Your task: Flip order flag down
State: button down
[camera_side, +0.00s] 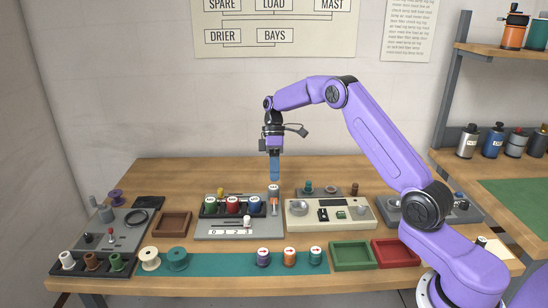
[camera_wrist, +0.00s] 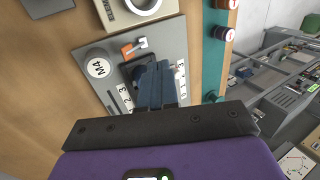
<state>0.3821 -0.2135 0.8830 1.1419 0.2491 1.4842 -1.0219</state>
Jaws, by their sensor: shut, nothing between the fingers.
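The likely order flag is a small orange piece (camera_wrist: 128,49) with a pale grey arm, on a grey panel (camera_wrist: 172,40) beside a round white M4 label (camera_wrist: 98,67). In the side view the orange piece (camera_side: 274,201) sits at the panel's right end. I cannot tell clearly whether it is up or down. My gripper (camera_side: 275,179) points down just above that right end, its blue fingers shut and empty. In the wrist view the fingers (camera_wrist: 157,70) are beside the orange piece, apparently apart from it, and cover part of the panel and its number strip.
The panel also carries several coloured spools (camera_side: 232,206) and a number strip (camera_side: 236,232). A beige console (camera_side: 340,224) stands close on the right. A brown tray (camera_side: 171,225) is on the left. Labelled cylinders (camera_side: 290,255) stand on a teal strip in front.

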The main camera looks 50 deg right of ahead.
jog(key=shift+w+d+f+v, duration=0.1)
jog(key=shift+v, duration=0.65)
jog(key=shift+w+d+f+v, duration=0.1)
jog(key=shift+v, duration=0.65)
jog(key=shift+w+d+v, duration=0.1)
jog(key=shift+w+v, duration=0.05)
jog(key=shift+v, duration=0.55)
jog(key=s+a+r+n+t+h, duration=0.1)
jog(key=s+a+r+h, duration=0.15)
jog(key=s+a, duration=0.55)
jog(key=s+a+r+h, duration=0.1)
jog(key=s+a+r, duration=0.2)
jog(key=s+a, duration=0.5)
jog(key=s+d+f+n+t, duration=0.1)
jog(key=s+f+n+t, duration=0.1)
jog(key=s, duration=2.3)
jog(key=shift+d+f+n+t, duration=0.2)
jog(key=shift+f+n+t, duration=0.1)
jog(key=shift+f+t, duration=0.15)
